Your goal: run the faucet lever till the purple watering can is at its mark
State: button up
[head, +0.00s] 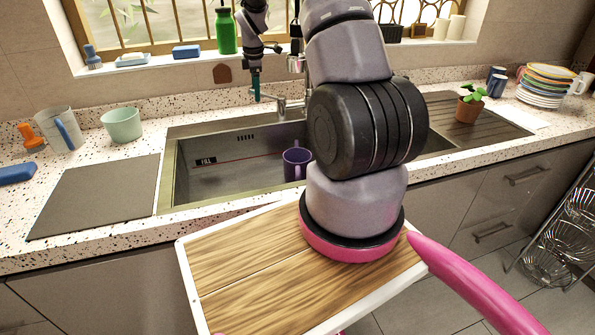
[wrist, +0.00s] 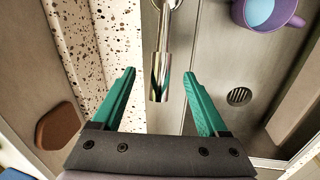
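The purple watering can (head: 296,163) stands in the sink (head: 170,175), partly hidden behind my arm in the head view. It also shows at the top right of the wrist view (wrist: 240,14), with light blue inside; whether that is water I cannot tell. A FILL label (head: 205,161) with a red line is on the sink's inner wall. The chrome faucet (head: 282,108) is at the sink's back edge. My gripper (head: 256,92) is open above the faucet area. In the wrist view, a chrome faucet part (wrist: 160,75) lies between its spread green fingers (wrist: 160,78), with gaps on both sides.
A green bottle (head: 226,31) stands on the windowsill. A mint bowl (head: 121,124) and a grey pitcher (head: 58,130) stand on the left counter. A potted plant (head: 469,104) and stacked plates (head: 545,86) are on the right. A drain (wrist: 239,96) shows in the sink.

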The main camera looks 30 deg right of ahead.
notch_tip(320, 180, up, 7)
jog(key=s, duration=0.1)
jog(key=shift+a, duration=0.2)
dwell(0.5)
jog(key=shift+s+r, duration=0.1)
